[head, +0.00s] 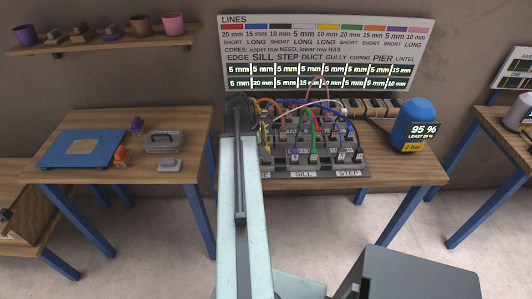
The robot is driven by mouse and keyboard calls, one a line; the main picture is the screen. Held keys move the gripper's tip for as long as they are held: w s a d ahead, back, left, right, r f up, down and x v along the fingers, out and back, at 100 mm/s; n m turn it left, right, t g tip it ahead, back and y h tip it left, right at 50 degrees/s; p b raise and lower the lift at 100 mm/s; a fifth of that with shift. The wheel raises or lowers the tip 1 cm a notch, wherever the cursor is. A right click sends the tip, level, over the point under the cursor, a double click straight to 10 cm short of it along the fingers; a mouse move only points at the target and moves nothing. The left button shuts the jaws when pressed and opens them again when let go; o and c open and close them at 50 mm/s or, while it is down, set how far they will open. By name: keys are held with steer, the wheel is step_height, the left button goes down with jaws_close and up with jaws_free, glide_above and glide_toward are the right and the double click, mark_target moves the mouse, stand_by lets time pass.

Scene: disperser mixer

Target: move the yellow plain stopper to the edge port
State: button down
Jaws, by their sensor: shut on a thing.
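My gripper (241,108) is at the left end of the port block (325,173), at the far end of my arm. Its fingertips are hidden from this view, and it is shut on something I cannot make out. A thin yellow piece (267,139) shows just right of the gripper; I cannot tell whether it is the yellow plain stopper or a hose. The block's front labels read SILL and STEP. To their left only a final E shows, with my arm over the rest, so the port there is mostly covered.
Coloured hoses (312,118) loop over the block. The LINES board (325,52) is behind. The left table (180,122) holds a blue mat (108,139) and small parts. A grey box (420,275) is in front.

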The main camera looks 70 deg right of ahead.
steer(key=shift+f+b, duration=0.65)
steer(key=shift+f, duration=0.05)
steer(key=c, duration=1.1)
jaws_free()
steer(key=shift+r, duration=0.1)
steer(key=p+v, duration=0.7)
steer(key=shift+w+r, duration=0.2)
steer(key=shift+r, duration=0.15)
